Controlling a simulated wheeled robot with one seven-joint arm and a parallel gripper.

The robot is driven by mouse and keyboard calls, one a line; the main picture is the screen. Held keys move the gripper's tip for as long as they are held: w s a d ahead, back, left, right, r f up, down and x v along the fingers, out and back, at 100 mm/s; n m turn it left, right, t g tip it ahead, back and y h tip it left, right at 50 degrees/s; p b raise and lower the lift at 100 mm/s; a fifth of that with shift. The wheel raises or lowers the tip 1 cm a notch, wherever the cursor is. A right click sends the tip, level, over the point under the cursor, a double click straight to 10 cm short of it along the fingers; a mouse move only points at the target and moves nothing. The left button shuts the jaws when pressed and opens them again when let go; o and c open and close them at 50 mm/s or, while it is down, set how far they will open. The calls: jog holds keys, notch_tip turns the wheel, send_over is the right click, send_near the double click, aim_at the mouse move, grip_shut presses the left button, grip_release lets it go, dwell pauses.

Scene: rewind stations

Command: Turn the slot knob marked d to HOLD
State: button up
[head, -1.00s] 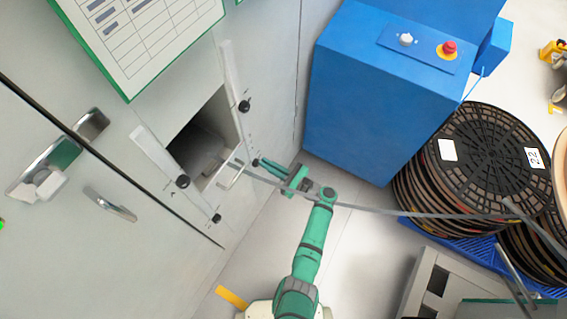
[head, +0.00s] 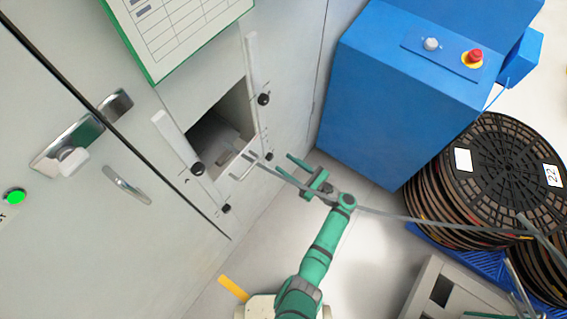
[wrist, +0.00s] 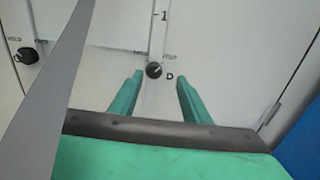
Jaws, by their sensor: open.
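The slot knob marked D (wrist: 154,70) is a small black round knob on the pale cabinet front. In the head view, my gripper (head: 281,164) is in front of a lower right knob (head: 269,156), which seems to be the same one.
Another black knob (wrist: 26,55) sits left in the wrist view. A grey strip (head: 420,216) runs from the cabinet opening past my gripper to the reel stack (head: 490,165), and crosses the wrist view's left side. A blue box (head: 400,95) stands right of the cabinet.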

jog(key=v, duration=0.8)
jog(key=shift+d, duration=0.35)
dwell(0.4)
dwell(0.5)
jog(key=v, duration=1)
jog(key=shift+s+d, duration=0.3)
send_near(272, 158)
jog(key=x, duration=0.8)
jog(key=shift+r, duration=0.2)
jog(key=shift+n, duration=0.3)
jog(key=c, duration=1)
